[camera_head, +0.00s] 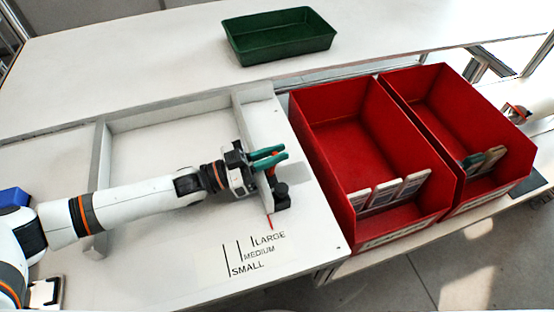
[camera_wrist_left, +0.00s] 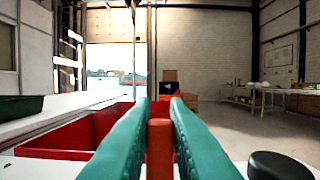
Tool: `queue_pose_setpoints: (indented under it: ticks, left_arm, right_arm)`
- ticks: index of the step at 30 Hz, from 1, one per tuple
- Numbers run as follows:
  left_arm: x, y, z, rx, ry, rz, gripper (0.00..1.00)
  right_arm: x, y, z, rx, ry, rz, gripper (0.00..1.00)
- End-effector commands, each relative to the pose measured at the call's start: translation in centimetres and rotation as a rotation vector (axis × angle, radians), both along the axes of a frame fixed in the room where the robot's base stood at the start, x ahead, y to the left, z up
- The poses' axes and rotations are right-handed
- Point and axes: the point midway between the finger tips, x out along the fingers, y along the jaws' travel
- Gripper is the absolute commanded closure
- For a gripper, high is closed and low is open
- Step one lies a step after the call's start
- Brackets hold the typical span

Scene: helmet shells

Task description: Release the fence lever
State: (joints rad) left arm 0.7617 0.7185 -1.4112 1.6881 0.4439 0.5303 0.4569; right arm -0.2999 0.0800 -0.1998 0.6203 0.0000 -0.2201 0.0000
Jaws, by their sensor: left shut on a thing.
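The fence lever (camera_wrist_left: 159,150) is a red upright piece between the green fingers of my left gripper (camera_head: 279,157) in the left wrist view; in the head view only a bit of it shows beside the fingers. My left gripper is shut on it. The fence (camera_head: 262,118) is a white bar on the worktable, with a black round knob (camera_head: 281,188) at its near end. The knob also shows in the left wrist view (camera_wrist_left: 280,166). A thin red pointer (camera_head: 270,222) lies right of the LARGE mark on the scale (camera_head: 245,253).
Two red bins, left (camera_head: 330,120) and right (camera_head: 421,85), stand right of the fence, with several small flat boxes in them. A green tray (camera_head: 278,59) sits at the back on the white table. A white frame rail (camera_head: 170,106) bounds the table area left of the fence.

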Motion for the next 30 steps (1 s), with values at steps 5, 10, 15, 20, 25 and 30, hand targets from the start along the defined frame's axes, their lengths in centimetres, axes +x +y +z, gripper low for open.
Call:
queue_pose_setpoints:
  ticks: [5,10,15,20,25,30]
  left_arm:
    - [-0.1,0.4,-0.1,-0.05,-0.017,0.001,1.0]
    - [-0.1,0.4,0.1,-0.051,-0.018,0.0,1.0]
    - [-0.1,0.4,0.0,-0.05,-0.017,0.0,0.72]
    - [-0.1,0.4,0.0,-0.05,-0.017,0.0,0.64]
    - [-0.1,0.4,0.1,-0.05,-0.017,0.0,0.64]
    - [-0.1,0.4,1.7,-0.051,-0.02,0.001,0.64]
  right_arm:
    - [0.0,0.2,-1.1,0.002,0.0,-0.001,1.0]
    - [0.0,0.2,-1.0,0.002,0.0,-0.001,1.0]
    - [0.0,0.2,-1.0,0.002,0.0,-0.001,1.0]
    - [0.0,0.2,-1.0,0.002,0.0,-0.001,1.0]
    - [0.0,0.1,-1.0,0.002,0.0,-0.001,1.0]
    - [0.0,0.1,-0.9,0.002,0.0,-0.001,1.0]
